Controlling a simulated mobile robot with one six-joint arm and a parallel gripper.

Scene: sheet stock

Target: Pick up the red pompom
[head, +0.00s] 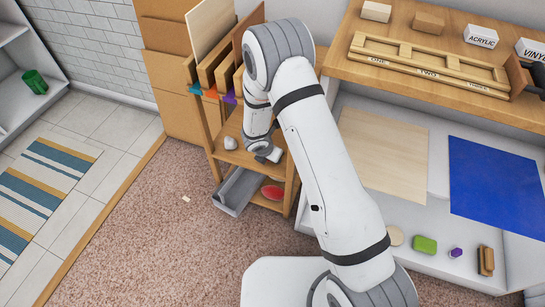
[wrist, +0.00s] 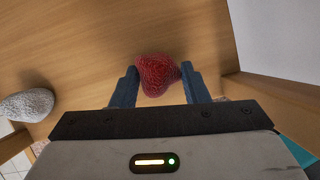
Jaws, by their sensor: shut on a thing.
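The red pompom (wrist: 158,76) sits between the two blue-grey fingers of my gripper (wrist: 159,70) in the wrist view. The fingers are shut on it from left and right. Wood-coloured shelf surface shows around and behind it; I cannot tell whether the pompom still touches it. In the head view my gripper is at the middle shelf of the wooden rack (head: 289,180), with its fingers and the held pompom hidden by my arm.
A whitish lump (wrist: 26,105) lies left of my gripper on the shelf, also in the head view (head: 230,143). A pale wall (wrist: 270,35) rises close at right. Below are a red oval thing (head: 272,192) and a grey open drawer (head: 240,190). Upright boards (head: 212,65) stand above.

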